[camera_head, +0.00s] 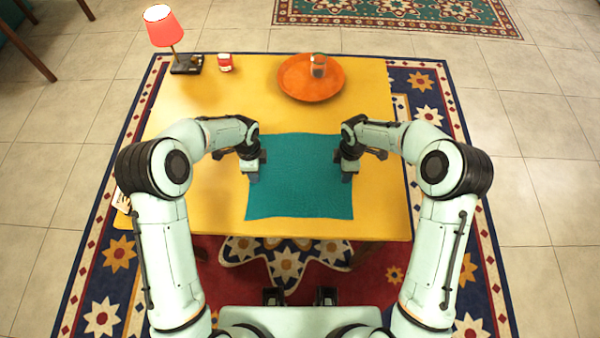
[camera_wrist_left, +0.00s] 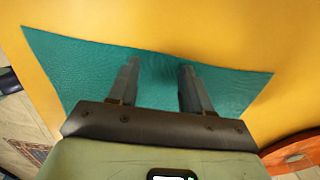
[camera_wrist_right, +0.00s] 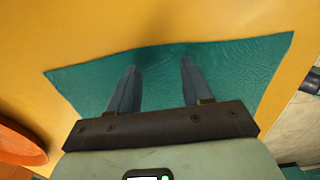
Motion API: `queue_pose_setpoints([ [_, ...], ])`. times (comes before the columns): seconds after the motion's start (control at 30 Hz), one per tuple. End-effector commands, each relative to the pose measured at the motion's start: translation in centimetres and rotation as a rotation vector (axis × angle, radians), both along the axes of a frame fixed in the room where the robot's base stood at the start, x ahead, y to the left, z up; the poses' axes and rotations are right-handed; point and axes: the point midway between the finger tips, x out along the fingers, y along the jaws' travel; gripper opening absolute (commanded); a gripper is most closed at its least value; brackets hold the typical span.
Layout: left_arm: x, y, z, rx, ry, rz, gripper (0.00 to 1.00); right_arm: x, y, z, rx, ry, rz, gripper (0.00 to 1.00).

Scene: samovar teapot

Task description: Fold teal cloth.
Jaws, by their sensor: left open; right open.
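The teal cloth (camera_head: 300,190) lies spread flat and unfolded on the yellow table, roughly square. My left gripper (camera_head: 252,172) is over its left edge, and my right gripper (camera_head: 347,170) is over its right edge. In the left wrist view the open left fingers (camera_wrist_left: 158,82) are over the cloth (camera_wrist_left: 80,70), pointing toward its edge. In the right wrist view the open right fingers (camera_wrist_right: 158,80) are over the cloth (camera_wrist_right: 240,72) in the same way. Neither gripper holds cloth. I cannot tell whether the fingertips touch it.
An orange tray (camera_head: 300,90) with a glass (camera_head: 318,65) on it stands at the back of the yellow table (camera_head: 200,215). A red-shaded lamp (camera_head: 163,28) and a small red and white container (camera_head: 225,62) are at the back left. The table beside the cloth is clear.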

Motion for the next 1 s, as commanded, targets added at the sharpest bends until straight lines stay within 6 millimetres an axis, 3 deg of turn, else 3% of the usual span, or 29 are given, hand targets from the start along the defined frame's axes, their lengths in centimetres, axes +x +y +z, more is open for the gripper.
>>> queue_pose_setpoints([
  [0.17, -0.21, 0.00, -0.48, 0.000, 0.003, 0.000, 0.46, -0.20, 0.00, -0.49, 0.000, 0.003, 0.000, 0.46],
  [0.4, -0.23, 0.01, -0.47, 0.000, 0.004, 0.000, 0.07, -0.20, -0.01, -0.43, 0.000, 0.003, 0.000, 0.07],
  [0.47, -0.24, 0.02, -0.48, 0.001, 0.004, 0.000, 0.00, -0.20, -0.02, -0.44, 0.000, 0.003, 0.000, 0.00],
  [1.0, -0.03, 0.06, 0.11, 0.001, 0.003, 0.000, 0.00, 0.06, -0.03, 0.22, -0.001, 0.000, 0.000, 0.00],
])
